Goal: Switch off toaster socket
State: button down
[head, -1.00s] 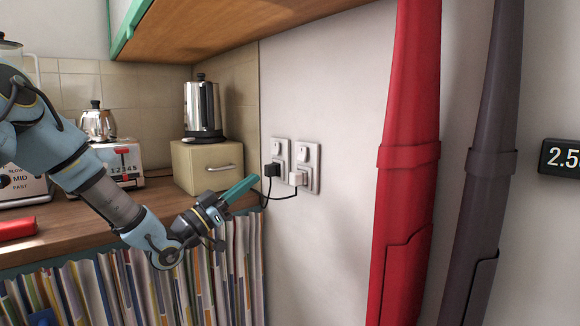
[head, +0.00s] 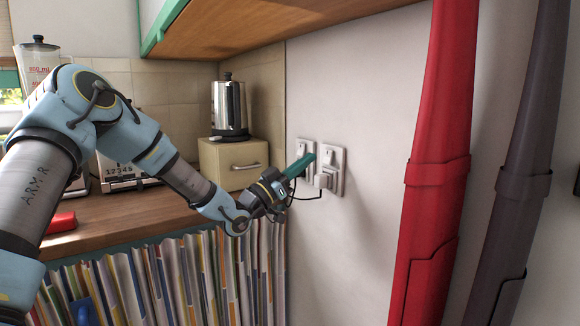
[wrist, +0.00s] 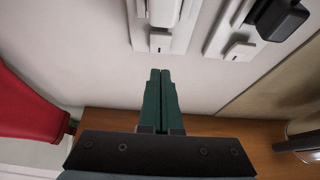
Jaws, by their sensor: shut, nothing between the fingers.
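My gripper (head: 311,157) is shut and empty, with teal fingers pointing at the wall sockets; the fingers also show in the wrist view (wrist: 160,78). The left socket (head: 305,146) is partly behind my fingers, and its black plug (wrist: 281,18) shows in the wrist view. The right socket (head: 337,160) holds a white plug (head: 325,180). In the wrist view, the fingertips point at the small switch (wrist: 160,42) of the white-plug socket, with a gap in the picture; I cannot tell contact. The toaster (head: 120,171) is partly hidden behind my arm. I cannot tell which plug is its own.
A drawer box (head: 229,163) with a steel kettle (head: 229,106) stands on the wooden counter (head: 120,210). A cabinet (head: 250,35) hangs above. Red (head: 428,200) and grey (head: 510,180) hanging garment-like shapes are right of the sockets. The wall between is clear.

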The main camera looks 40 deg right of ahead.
aim_at(325, 163)
jog(key=shift+d+f+p, duration=0.25)
jog(key=shift+d+f, duration=0.1)
jog(key=shift+d, duration=0.5)
jog(key=shift+d+f+p, duration=0.25)
jog(key=shift+d+f, duration=0.1)
jog(key=shift+d, duration=0.5)
jog(key=shift+s+f, duration=0.1)
jog(key=f+h+b, duration=0.1)
jog(key=b, duration=0.3)
jog(key=shift+d+f, duration=0.1)
jog(key=shift+d, duration=0.3)
jog(key=shift+r+p, duration=0.5)
jog(key=shift+a+f, duration=0.1)
jog(key=shift+a, duration=0.05)
